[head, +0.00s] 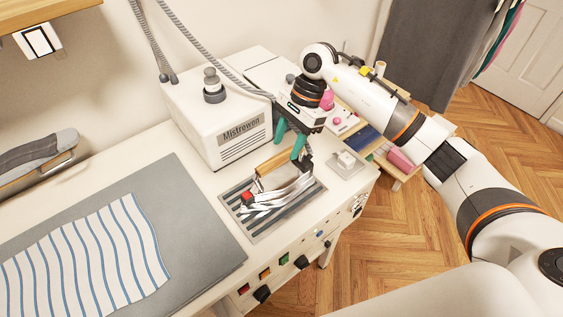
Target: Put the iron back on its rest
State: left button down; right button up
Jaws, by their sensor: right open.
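The iron (287,187) has a silver body, a tan wooden handle and a red part at its left end. It sits over its rest (277,222), a slatted metal plate set on the white table top. I see no clear gap between the iron and the slats. My right gripper (288,146), with teal fingers, is open just above and behind the handle. I cannot tell whether a finger touches the handle. My left gripper is out of view.
A white steam box (202,142) with a hose (223,73) stands behind the rest. A grey pad (208,243) with a striped cloth (90,262) lies to the left. A small plate with a white block (346,159) is to the right. Knobs line the table's front.

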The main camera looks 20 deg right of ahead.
jog(key=b+v, duration=0.1)
jog(key=v, duration=0.4)
dwell(0.4)
